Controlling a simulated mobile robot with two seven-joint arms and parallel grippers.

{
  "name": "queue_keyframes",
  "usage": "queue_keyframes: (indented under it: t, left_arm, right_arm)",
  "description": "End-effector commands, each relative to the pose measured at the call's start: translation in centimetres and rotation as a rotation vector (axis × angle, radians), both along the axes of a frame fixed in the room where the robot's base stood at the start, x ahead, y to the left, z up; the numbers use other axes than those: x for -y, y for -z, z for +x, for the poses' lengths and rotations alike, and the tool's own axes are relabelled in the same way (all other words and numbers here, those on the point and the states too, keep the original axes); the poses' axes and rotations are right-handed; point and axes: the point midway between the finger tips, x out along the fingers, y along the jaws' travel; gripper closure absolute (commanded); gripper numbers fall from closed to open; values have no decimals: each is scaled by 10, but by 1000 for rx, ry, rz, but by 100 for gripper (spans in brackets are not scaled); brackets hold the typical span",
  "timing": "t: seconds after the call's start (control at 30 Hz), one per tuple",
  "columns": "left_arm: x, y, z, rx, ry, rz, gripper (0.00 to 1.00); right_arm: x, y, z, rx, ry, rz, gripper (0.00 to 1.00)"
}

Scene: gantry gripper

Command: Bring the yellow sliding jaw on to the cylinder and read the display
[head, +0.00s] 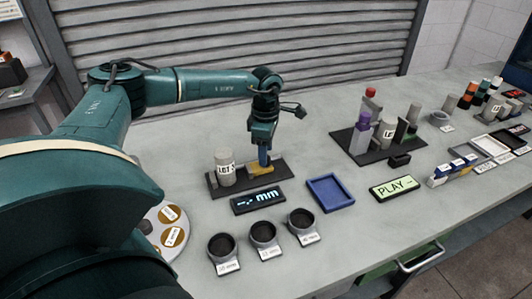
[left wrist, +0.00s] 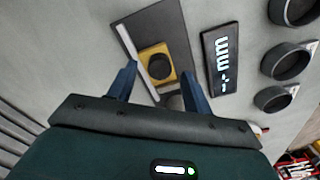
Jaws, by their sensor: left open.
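The yellow sliding jaw (head: 260,169) sits on a dark base plate (head: 279,174). A grey cylinder (head: 225,172) labelled LOT stands upright left of it in the head view, with a gap between them. My left gripper (head: 264,160) points down over the jaw with blue fingers. In the left wrist view the fingers (left wrist: 160,70) are spread, and the yellow jaw (left wrist: 157,51) appears between them; I cannot tell whether they touch it. The display (head: 258,199) in front of the plate shows dashes and mm; it also shows in the left wrist view (left wrist: 220,60). My right gripper is out of view.
Several dark cups with labels, including one in the middle (head: 263,234), stand in front of the display. A blue tray (head: 330,194) lies to the right, with a green PLAY screen (head: 396,187) beyond it. Another dark plate (head: 355,148) with blocks stands farther back.

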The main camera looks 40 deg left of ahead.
Motion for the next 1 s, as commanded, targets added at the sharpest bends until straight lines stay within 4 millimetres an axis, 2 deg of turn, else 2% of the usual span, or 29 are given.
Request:
queue_keyframes:
  t: [0.2, 0.47, 1.0]
  left_arm:
    - [1, 15, 0, 1, 1, 0, 50]
    - [1, 16, 0, 2, 1, -1, 50]
    - [1, 16, 0, 2, 1, -1, 93]
  right_arm:
    - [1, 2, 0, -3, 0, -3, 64]
    - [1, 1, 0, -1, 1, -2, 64]
    - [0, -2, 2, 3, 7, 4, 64]
